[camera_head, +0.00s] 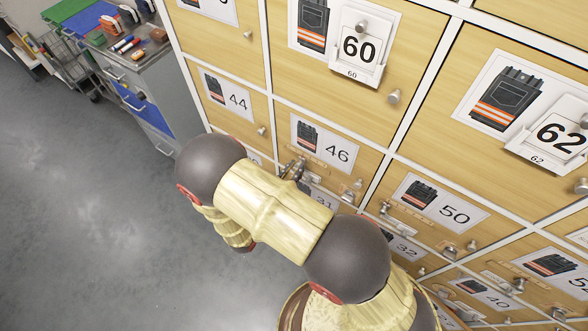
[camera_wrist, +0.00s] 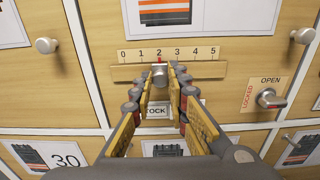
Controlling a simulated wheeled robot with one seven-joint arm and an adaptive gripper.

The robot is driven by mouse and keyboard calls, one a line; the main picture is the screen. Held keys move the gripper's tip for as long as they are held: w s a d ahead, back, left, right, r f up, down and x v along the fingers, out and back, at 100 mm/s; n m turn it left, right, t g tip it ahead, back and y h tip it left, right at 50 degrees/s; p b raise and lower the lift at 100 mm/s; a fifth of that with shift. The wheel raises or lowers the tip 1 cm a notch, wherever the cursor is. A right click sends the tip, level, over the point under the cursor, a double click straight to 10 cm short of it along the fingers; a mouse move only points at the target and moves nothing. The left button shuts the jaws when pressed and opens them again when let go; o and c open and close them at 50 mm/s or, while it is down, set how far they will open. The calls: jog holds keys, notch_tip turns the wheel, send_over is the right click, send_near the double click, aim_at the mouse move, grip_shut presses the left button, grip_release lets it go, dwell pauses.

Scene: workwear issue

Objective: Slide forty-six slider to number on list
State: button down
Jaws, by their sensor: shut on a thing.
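The forty-six door (camera_head: 350,178) carries a 46 label (camera_head: 322,143) with a picture of work trousers. Its slider (camera_wrist: 160,82) is a small metal knob on a wooden rail (camera_wrist: 205,70) in the wrist view, under a scale (camera_wrist: 190,53) running from 0 to 5. A red pointer (camera_wrist: 160,60) above the knob stands at 2. My gripper (camera_wrist: 160,78) is shut on the slider knob from both sides; it also shows in the head view (camera_head: 293,168) at the door's lower left. The fingers partly cover a STOCK plate below. No list is visible.
A lock lever (camera_wrist: 270,98) is right of the rail, beside LOCKED and OPEN markings. Round door knobs (camera_wrist: 47,46) stick out nearby. In the head view, a grey cabinet (camera_head: 165,80) with small items stands at upper left; the floor (camera_head: 90,220) is clear.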

jog(key=shift+w+a, duration=0.8)
jog(key=shift+a, duration=0.3)
jog(key=c, duration=1.7)
grip_release()
jog(key=shift+c, duration=0.2)
jog(key=v, duration=1.2)
